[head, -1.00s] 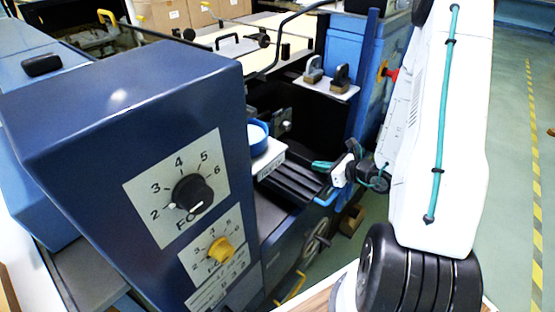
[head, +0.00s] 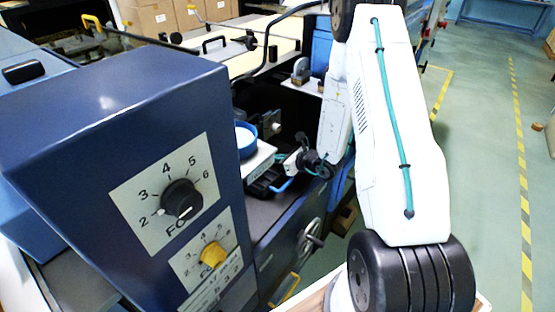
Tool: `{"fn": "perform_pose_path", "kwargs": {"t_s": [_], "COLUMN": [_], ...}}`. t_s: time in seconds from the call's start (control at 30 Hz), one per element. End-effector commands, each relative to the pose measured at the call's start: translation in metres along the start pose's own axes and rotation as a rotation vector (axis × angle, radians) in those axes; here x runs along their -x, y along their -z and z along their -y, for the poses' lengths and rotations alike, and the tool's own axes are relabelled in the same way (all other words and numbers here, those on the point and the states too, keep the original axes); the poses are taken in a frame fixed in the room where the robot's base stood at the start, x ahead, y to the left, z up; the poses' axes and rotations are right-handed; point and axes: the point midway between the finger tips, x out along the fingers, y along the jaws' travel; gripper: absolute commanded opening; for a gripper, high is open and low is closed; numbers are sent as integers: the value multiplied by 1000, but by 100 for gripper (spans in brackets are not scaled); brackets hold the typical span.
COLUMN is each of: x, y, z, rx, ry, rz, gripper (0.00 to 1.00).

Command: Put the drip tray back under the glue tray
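The drip tray (head: 261,188) appears to be the low black tray with a blue handle (head: 282,187). It lies in the dark bay of the blue machine, largely below a pale block (head: 259,160) that I take to be the glue tray, with a blue round pot (head: 245,139) on it. Only the drip tray's front part shows. My gripper (head: 289,163) is just above and behind the blue handle, close to the pale block's right edge. Its fingers are small and partly hidden, so I cannot tell whether they are open or touch the tray.
The machine's dial panel (head: 170,190) stands tall at the near left. A handwheel (head: 309,238) sticks out from the machine's side below the bay. Small clamp-like parts (head: 301,72) stand on a ledge behind. Green floor (head: 470,160) is open at right.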

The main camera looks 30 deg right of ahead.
Motion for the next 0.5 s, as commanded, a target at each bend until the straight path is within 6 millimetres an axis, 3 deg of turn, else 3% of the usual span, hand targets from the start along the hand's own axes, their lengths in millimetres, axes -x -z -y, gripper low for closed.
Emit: {"fn": "perform_pose_path", "kwargs": {"t_s": [0.33, 0.43, 0.5], "x": [-2, -1, -1], "y": [4, 4, 4], "z": [0, 0, 0], "rx": [0, 1, 1], "ry": [0, 1, 1], "rz": [1, 0, 0], "gripper": [0, 25, 25]}}
